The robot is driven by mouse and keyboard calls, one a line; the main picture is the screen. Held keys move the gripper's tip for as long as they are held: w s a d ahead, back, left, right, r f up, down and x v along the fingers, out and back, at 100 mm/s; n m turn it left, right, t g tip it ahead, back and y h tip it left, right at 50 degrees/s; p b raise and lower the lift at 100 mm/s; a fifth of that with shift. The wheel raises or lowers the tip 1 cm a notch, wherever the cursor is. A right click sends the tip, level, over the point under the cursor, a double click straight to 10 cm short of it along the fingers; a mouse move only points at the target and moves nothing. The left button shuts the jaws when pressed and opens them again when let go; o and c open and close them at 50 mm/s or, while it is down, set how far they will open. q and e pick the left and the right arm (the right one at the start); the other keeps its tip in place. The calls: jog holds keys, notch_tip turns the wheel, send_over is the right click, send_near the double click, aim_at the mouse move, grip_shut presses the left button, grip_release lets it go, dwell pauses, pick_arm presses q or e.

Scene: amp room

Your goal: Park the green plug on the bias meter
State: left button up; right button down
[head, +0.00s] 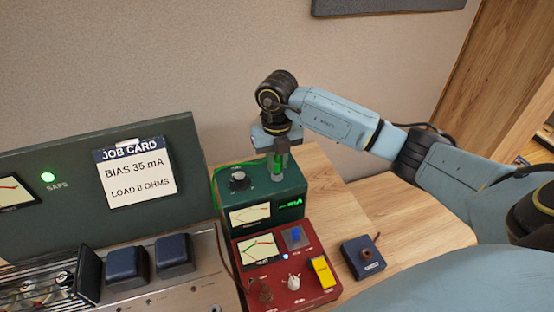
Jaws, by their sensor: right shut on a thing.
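The bias meter is a dark green box (290,195) with a dial face, a black knob on top and a green readout ending in "mA". My right gripper (277,150) comes down from above over its top right part. It is shut on the green plug (278,161), which it holds upright. The plug's lower end is over the meter's top, beside a pale upright part; I cannot tell whether it touches or sits in a socket. My left gripper is not in view.
A red box (315,292) with a dial, knob and yellow switch stands in front of the meter. A small dark blue box (362,262) is to its right. The amp chassis (185,290) and a job card (136,178) are left. Bare wood (385,212) lies right.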

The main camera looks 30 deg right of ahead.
jog(key=c, duration=1.2)
grip_release()
notch_tip(320, 180, up, 13)
jog(key=shift+r, duration=0.15)
